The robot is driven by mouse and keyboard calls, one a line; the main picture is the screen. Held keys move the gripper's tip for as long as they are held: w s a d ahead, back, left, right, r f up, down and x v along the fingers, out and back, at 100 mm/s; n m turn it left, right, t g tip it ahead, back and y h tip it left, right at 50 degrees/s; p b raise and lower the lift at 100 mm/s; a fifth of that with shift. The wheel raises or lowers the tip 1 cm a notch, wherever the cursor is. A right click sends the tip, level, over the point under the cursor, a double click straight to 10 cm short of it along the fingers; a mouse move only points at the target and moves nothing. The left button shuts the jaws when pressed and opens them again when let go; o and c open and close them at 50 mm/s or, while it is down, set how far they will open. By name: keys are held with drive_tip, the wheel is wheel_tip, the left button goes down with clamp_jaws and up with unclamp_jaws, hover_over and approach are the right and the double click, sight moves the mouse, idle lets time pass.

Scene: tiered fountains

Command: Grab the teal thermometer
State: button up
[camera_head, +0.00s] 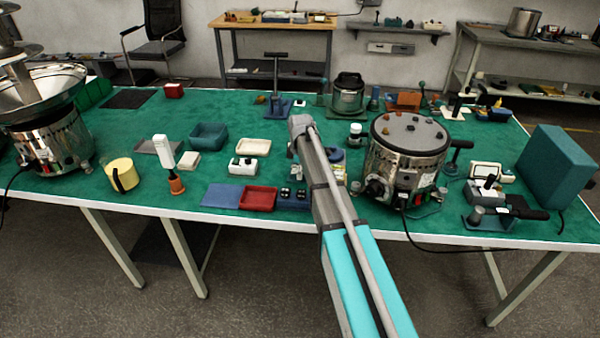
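I cannot pick out a teal thermometer for certain; the small items on the green-topped table (110,190) are too small to tell apart. A small dark teal upright piece (375,99) stands near the back, right of a steel pot, but I cannot tell what it is. My arm reaches from the bottom over the middle of the table, and its far end shows near the table's centre. My gripper does not show. My arm hides part of the table behind it.
A steel fountain base (408,155) stands right of my arm, and a tiered fountain (45,120) stands far left. A large teal box (553,168) is at the right end.

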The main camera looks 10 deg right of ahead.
drive_tip(key=c, duration=0.7)
wheel_tip(320, 180, up, 3)
drive_tip(key=p, duration=0.2)
drive_tip(key=shift+f+p, duration=0.15)
drive_tip(key=shift+p, duration=0.25)
drive_tip(key=s+d+r+p, duration=0.1)
drive_tip(key=s+r+p, duration=0.9)
drive_tip(key=s, duration=0.4)
drive_tip(key=shift+d+r, duration=0.15)
drive_tip(key=shift+d, duration=0.1)
